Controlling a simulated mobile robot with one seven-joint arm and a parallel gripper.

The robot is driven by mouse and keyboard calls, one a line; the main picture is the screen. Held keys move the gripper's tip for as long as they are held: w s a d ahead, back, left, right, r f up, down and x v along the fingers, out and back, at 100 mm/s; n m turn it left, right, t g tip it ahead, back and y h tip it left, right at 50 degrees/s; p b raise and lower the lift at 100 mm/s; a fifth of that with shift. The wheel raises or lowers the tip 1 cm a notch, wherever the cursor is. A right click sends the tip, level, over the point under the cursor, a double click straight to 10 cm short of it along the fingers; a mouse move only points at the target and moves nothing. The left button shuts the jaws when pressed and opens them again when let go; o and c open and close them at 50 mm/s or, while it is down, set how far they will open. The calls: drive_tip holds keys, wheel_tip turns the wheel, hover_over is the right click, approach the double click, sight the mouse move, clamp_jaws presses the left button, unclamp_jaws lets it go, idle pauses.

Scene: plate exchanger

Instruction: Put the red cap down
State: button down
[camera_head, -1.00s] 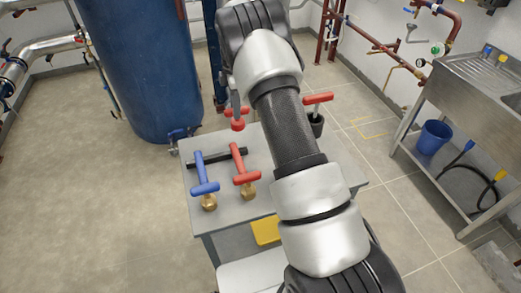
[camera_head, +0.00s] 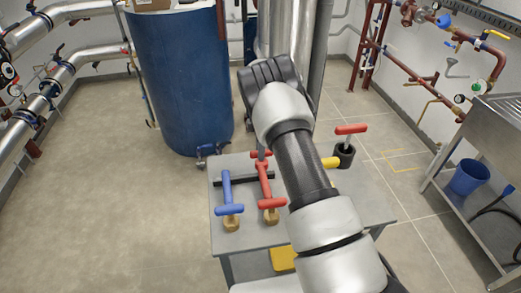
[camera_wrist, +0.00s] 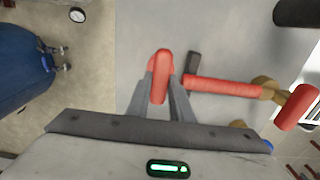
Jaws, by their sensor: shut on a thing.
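The red cap (camera_wrist: 160,75) is between the two fingers of my gripper (camera_wrist: 160,78) in the wrist view, and my gripper is shut on it. In the head view a small part of the red cap (camera_head: 258,154) shows near the far edge of the grey table (camera_head: 250,238), partly hidden by my arm and a finger. I cannot tell whether the cap touches the table top.
A blue T-handled tool (camera_head: 228,195) and a red one (camera_head: 265,183) with brass ends lie on the table, by a black bar (camera_head: 240,180). A black cup (camera_head: 344,155) holds a red-handled tool (camera_head: 351,129). A blue tank (camera_head: 180,85) stands behind.

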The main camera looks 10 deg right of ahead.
drive_tip(key=c, duration=1.6)
unclamp_jaws()
drive_tip(key=shift+r, duration=0.1)
